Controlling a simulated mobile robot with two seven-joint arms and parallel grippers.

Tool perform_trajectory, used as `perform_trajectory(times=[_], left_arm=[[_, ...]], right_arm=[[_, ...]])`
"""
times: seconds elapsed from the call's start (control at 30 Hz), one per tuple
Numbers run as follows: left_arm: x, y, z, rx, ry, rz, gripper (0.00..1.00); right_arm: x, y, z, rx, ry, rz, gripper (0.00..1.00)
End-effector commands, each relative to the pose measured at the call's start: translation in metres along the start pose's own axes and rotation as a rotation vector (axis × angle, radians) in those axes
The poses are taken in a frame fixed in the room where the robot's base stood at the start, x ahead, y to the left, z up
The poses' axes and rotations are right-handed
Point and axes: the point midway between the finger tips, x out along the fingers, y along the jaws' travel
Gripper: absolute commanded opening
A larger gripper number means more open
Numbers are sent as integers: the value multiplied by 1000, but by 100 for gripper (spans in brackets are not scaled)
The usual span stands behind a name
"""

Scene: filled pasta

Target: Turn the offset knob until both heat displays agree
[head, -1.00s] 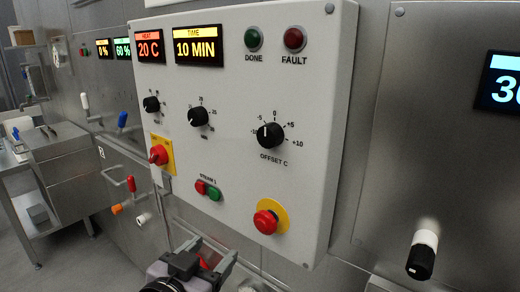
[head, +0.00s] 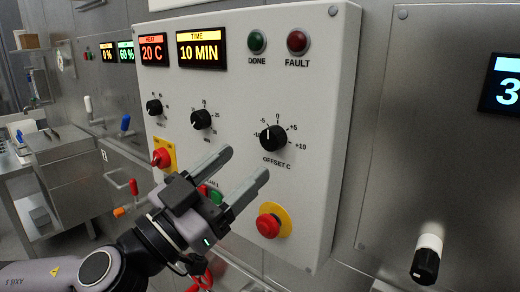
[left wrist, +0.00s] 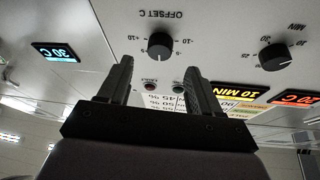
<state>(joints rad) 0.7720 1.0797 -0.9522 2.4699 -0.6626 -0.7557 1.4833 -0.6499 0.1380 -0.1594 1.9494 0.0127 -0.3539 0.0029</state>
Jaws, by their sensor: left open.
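The heat display (head: 154,50) reads 20 C. A second display (head: 508,85) at the right is cut off after a 3; in the left wrist view, where the panel appears upside down, it reads 30 C (left wrist: 56,52). My left gripper (head: 242,166) is open and empty, just below and left of the offset knob, apart from it. In the left wrist view the knob (left wrist: 160,45) lies ahead between the fingertips. My right gripper is not in view.
Two other black knobs (head: 201,120) are left of the offset knob. A red emergency button (head: 269,225) on yellow is below my fingers. A red switch (head: 161,157) and a green button (head: 215,196) are close to the gripper. A black-and-white handle (head: 427,259) is at right.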

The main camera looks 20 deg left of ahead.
Motion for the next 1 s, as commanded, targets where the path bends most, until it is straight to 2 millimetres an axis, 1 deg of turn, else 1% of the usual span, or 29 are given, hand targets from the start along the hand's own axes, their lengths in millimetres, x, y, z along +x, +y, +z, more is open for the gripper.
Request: perform_trajectory(times=[0.07, 0.13, 0.2, 0.4, 0.57, 0.8, 0.83, 0.87, 0.9, 1.0], left_arm=[[7, 0, 0, 2, 3, 0, 64], [19, -1, -4, 1, 2, 0, 64], [29, -1, -4, 1, 1, 0, 64], [49, 0, -2, 0, 0, -1, 64], [55, 0, 0, 1, -1, -1, 64], [55, 0, 0, 1, -2, -1, 64], [55, 0, 0, 1, -2, -1, 61], [55, 0, 0, 1, -1, -1, 51], [55, 0, 0, 1, -2, -1, 38], [55, 0, 0, 1, -1, -1, 8]], right_arm=[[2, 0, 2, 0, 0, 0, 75], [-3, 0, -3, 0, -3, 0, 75], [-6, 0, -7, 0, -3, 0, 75], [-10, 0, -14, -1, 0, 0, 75], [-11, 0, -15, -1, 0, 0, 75], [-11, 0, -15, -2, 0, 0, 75], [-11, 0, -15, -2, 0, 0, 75], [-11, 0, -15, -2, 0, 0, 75], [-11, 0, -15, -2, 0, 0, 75], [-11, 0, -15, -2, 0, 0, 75]])
